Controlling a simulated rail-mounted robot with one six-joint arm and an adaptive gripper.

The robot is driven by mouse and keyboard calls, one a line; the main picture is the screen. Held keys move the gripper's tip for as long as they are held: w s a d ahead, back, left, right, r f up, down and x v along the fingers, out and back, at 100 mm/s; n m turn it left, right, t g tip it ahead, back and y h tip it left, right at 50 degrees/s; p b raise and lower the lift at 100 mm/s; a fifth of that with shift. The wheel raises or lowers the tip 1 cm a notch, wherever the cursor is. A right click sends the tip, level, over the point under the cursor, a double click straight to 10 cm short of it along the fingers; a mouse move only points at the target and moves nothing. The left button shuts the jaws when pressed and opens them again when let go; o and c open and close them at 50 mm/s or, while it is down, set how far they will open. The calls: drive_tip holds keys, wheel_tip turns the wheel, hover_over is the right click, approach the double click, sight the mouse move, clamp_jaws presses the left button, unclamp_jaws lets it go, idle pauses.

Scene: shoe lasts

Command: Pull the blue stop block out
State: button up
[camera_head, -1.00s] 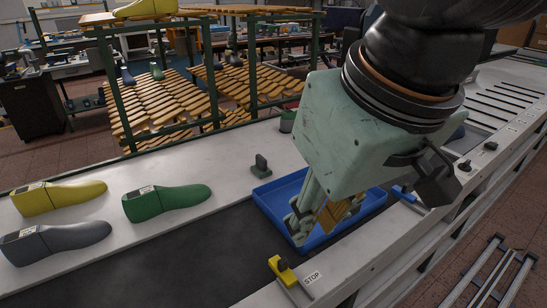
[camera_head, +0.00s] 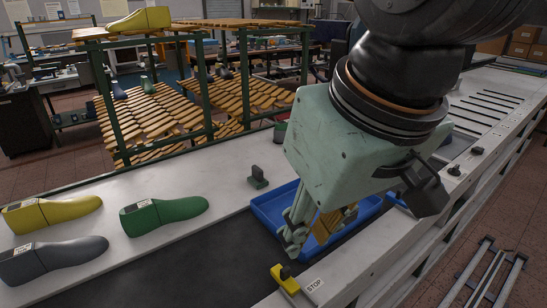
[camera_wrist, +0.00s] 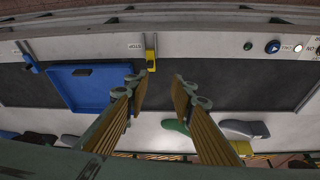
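The blue stop block (camera_wrist: 32,64) sits at the belt's rail on the left of the wrist view, beside the blue tray. In the head view a small blue part of it (camera_head: 398,200) shows behind my gripper, mostly hidden. My gripper (camera_wrist: 160,82) is open and empty, its two fingers apart over the dark belt. It is nearer the yellow stop block (camera_wrist: 150,57) than the blue one. In the head view my gripper (camera_head: 300,238) hangs at the left part of the tray, hiding some of it. The yellow block (camera_head: 285,278) is beside a STOP label.
The blue tray (camera_head: 268,210) lies on the belt; in the wrist view its floor (camera_wrist: 80,95) holds or backs a small dark piece. Yellow (camera_head: 52,212), green (camera_head: 165,214) and grey (camera_head: 50,262) shoe lasts lie on the left ledge.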

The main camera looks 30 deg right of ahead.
drive_tip(key=w+d+r+m+g+h+p, duration=0.1)
drive_tip(key=w+d+r+m+p, duration=0.1)
drive_tip(key=w+d, duration=0.4)
drive_tip(key=w+d+r+m+p, duration=0.2)
drive_tip(key=w+d+r+p, duration=0.1)
drive_tip(key=w, duration=0.5)
drive_tip(key=w+d+f+m+g+p, duration=0.15)
drive_tip(key=w+d+m+p, duration=0.25)
drive_tip(key=w+d, duration=0.6)
drive_tip(key=m+g+y+p, duration=0.1)
drive_tip(key=m+g+p, duration=0.1)
drive_tip(key=m+p, duration=0.6)
hover_over(401, 190)
wheel_tip(401, 190, down, 14)
drive_tip(key=shift+t, duration=0.25)
drive_tip(key=shift+w+f+b, duration=0.1)
drive_tip(key=shift+f+b, duration=0.3)
drive_tip(key=shift+f, duration=6.4)
drive_tip(key=shift+c, duration=0.3)
